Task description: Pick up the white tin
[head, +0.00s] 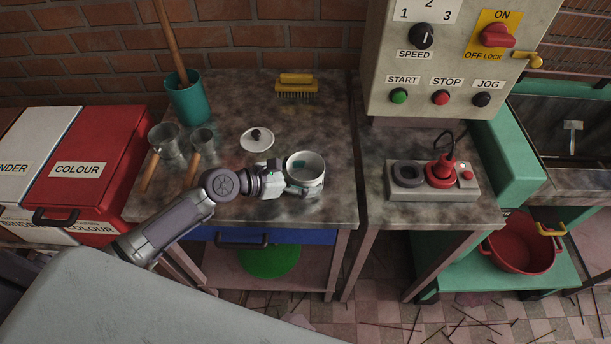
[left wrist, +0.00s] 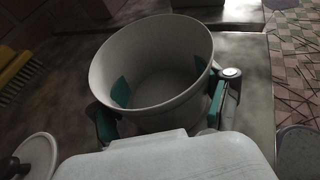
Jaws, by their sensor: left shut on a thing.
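The white tin (head: 306,168) is an open round cup near the right part of the stained table top in the head view. My left gripper (head: 304,181) reaches it from the left and is shut on it. In the left wrist view the tin (left wrist: 150,62) fills the middle, its mouth open and its inside bare apart from green finger pads. The left gripper's fingers (left wrist: 165,105) sit on either side of its wall. I cannot tell whether the tin's base touches the table. My right gripper is not in view.
A white lid with a dark knob (head: 257,139) lies behind the arm. Metal scoops (head: 165,140), a teal pot (head: 188,98) and a yellow brush (head: 297,86) stand on the table (head: 235,100). A socket box (head: 400,190) and control panel (head: 455,60) are at right.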

